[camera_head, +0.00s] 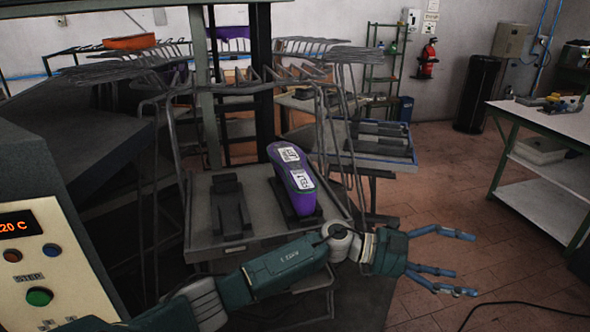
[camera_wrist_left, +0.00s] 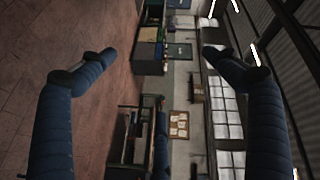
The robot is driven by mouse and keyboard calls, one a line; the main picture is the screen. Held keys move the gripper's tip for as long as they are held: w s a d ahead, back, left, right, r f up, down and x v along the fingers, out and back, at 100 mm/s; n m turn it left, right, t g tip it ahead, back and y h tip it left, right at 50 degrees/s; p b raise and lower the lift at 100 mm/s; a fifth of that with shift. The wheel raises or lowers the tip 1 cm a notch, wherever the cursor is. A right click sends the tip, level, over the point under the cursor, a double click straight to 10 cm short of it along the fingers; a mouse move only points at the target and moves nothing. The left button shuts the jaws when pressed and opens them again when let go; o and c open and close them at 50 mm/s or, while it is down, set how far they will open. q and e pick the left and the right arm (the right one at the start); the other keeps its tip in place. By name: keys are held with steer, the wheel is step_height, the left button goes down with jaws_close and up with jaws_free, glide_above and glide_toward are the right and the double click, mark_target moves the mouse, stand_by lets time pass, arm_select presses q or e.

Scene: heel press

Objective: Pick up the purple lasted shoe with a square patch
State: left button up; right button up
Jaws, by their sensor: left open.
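A purple lasted shoe (camera_head: 294,180) with white square-like patches on its upper side rests on a dark holder on the grey tray (camera_head: 260,232) of the rack in the head view. Another purple shoe (camera_head: 232,32) and an orange shoe (camera_head: 128,41) sit higher up at the back; I cannot tell their patches. My left gripper (camera_head: 455,262) is open and empty, in front and to the right of the near purple shoe, apart from it. In the left wrist view its blue fingers (camera_wrist_left: 160,65) are spread, with no shoe between them. My right gripper is not in view.
An empty dark holder (camera_head: 229,205) stands left of the near shoe. Bent metal rack rods (camera_head: 335,130) rise behind and beside it. A control box (camera_head: 40,240) fills the near left. A white-topped table (camera_head: 550,120) stands at right, with free floor before it.

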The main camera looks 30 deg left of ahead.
arm_select(q)
steer(key=s+r+m+g+y, duration=0.2)
steer(key=s+r+m+g, duration=0.1)
steer(key=s+r+m, duration=0.15)
steer(key=n+y+p, duration=0.3)
steer(key=n+y, duration=0.1)
steer(key=y, duration=1.3)
glide_toward(294, 173)
step_height(294, 173, down, 2)
steer(key=shift+s+f, duration=0.1)
steer(key=shift+f, duration=0.1)
steer(key=shift+y, duration=0.3)
steer(key=x, duration=0.2)
steer(key=p+x, duration=0.1)
steer(key=x, duration=0.2)
steer(key=shift+a+r+p, duration=0.15)
steer(key=shift+a+p, duration=0.15)
steer(key=p+x, duration=0.1)
steer(key=x, duration=0.1)
steer(key=p+x, duration=0.2)
steer(key=shift+w+d+f, duration=0.1)
steer(key=shift+w+f, duration=0.3)
steer(key=shift+f, duration=0.35)
steer(key=c, duration=1.8)
steer(key=shift+r, duration=0.1)
steer(key=shift+c, duration=0.2)
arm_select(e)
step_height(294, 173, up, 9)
